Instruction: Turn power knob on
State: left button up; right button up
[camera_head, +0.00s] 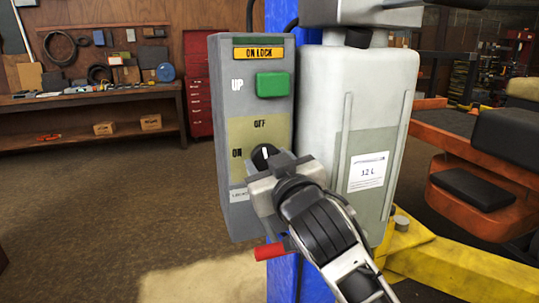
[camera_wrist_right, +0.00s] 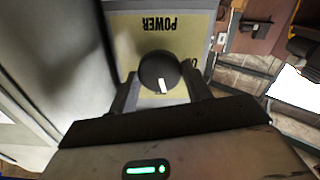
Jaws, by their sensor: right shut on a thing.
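The black round power knob (camera_head: 262,154) is on the grey control box (camera_head: 224,150), on a yellowish panel marked OFF above and ON to the left. Its white mark points about straight up, toward OFF. My right gripper (camera_head: 270,166) is at the knob from the lower right and hides its lower part. In the right wrist view the knob (camera_wrist_right: 155,66) sits between the two dark fingers, shut on its sides, below the upside-down word POWER. There its white mark points down. My left gripper is not in view.
A green UP button (camera_head: 273,84) is above the panel. A red-tipped lever (camera_head: 270,251) sticks out below the box. A white tank (camera_head: 360,100) stands close on the right, beside the blue post (camera_head: 283,280). Floor on the left is open.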

jog(key=shift+n+p, duration=0.8)
jog(key=shift+n, duration=6.9)
jog(key=o, duration=1)
